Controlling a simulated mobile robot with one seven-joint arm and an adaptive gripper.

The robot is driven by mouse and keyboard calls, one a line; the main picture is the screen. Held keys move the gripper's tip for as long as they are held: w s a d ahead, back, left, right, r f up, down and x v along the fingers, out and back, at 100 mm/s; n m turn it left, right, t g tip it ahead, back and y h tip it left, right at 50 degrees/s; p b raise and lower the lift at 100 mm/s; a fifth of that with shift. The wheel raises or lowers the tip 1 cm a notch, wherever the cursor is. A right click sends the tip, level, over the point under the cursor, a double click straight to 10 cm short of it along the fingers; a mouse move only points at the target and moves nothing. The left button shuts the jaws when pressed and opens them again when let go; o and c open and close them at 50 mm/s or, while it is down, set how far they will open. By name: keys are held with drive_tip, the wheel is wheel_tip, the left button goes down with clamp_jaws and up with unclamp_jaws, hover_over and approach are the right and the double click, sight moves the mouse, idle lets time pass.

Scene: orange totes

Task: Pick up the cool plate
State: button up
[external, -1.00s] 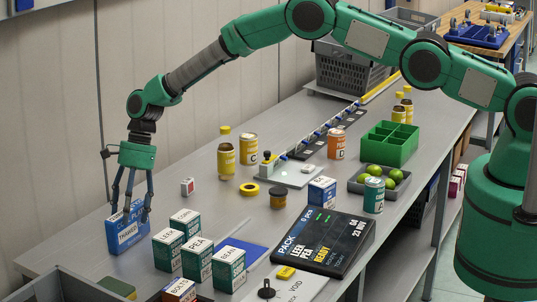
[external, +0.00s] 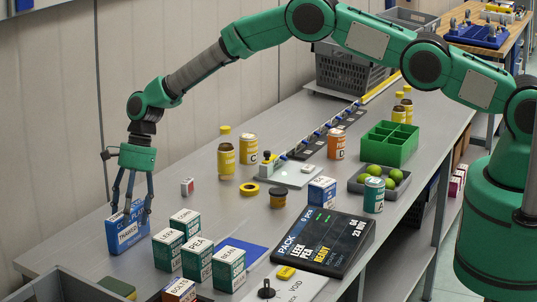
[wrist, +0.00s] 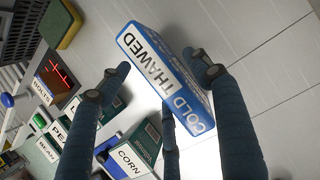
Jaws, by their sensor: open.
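A blue block with white label faces reading COLD and THAWED (external: 127,235) stands near the table's far left end; I take it for the cool plate. No thing with "cool" or "plate" written on it shows. It also shows in the wrist view (wrist: 150,62). My gripper (external: 132,208) is over it, pointing down, with its fingers spread around the block's upper part. In the wrist view, my open fingers (wrist: 160,85) lie on both sides of the block. Whether any finger touches it, I cannot tell.
Several green-and-white boxes, including PEA (external: 197,258) and CORN (wrist: 132,150), stand just right of the block. A grey crate (external: 70,285) is in front of it. The wall is behind. A small white-and-red cube (external: 187,187) stands farther back, with bare table around it.

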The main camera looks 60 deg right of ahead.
clamp_jaws()
drive_tip(key=shift+r, duration=0.25)
drive_tip(key=shift+r+p, duration=0.25)
drive_tip(key=shift+p, duration=0.1)
drive_tip(key=shift+r+b, duration=0.55)
drive_tip(key=shift+r, duration=4.25)
